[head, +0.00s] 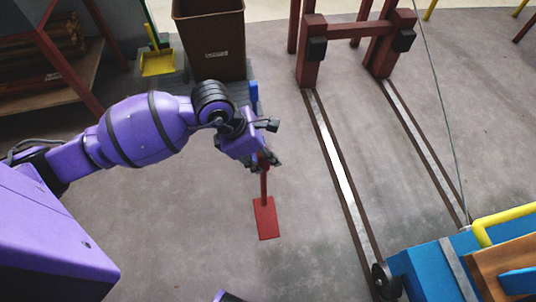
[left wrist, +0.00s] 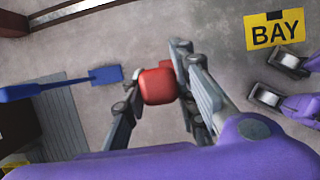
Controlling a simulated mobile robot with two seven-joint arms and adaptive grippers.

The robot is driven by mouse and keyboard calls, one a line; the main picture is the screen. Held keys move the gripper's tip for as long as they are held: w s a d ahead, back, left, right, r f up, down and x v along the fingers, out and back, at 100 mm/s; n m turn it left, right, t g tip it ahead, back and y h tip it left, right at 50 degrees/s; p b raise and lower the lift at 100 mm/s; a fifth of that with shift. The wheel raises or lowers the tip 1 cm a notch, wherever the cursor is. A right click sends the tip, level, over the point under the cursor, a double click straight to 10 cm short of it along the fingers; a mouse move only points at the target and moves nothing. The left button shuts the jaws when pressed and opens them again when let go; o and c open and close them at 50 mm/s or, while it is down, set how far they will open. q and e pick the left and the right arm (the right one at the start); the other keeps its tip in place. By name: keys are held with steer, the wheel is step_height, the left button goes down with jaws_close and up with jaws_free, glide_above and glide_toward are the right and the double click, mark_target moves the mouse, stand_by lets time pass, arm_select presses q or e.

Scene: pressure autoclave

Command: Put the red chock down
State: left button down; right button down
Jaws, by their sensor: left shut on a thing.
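The red chock (head: 265,218) shows in the head view as a flat red plate with a thin red post rising to my left gripper (head: 268,162). The gripper is shut on the upper part of the post. In the left wrist view the red top of the chock (left wrist: 157,86) sits between the two fingers and hides most of what is below it. I cannot tell whether the plate touches the floor or hangs just above it. My right gripper is not in view.
A blue long-handled piece (head: 255,97) is behind the gripper, near a brown bin (head: 210,40). Floor rails (head: 338,165) run to the right, towards a blue machine (head: 432,272). A yellow BAY sign (left wrist: 275,31) lies on the floor. Floor around the red plate is clear.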

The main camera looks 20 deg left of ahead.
arm_select(q)
steer(key=w+a+f+b, duration=0.2)
steer(key=w+f+b, duration=0.2)
steer(key=w+f, duration=0.4)
steer(key=shift+w+a+f+b, duration=0.3)
steer(key=shift+w+f+b, duration=0.1)
steer(key=shift+f, duration=1)
steer(key=c, duration=1.4)
jaws_free()
steer(key=shift+s, duration=0.1)
steer(key=p+v, duration=0.3)
steer(key=v, duration=0.9)
steer(key=shift+p, duration=0.35)
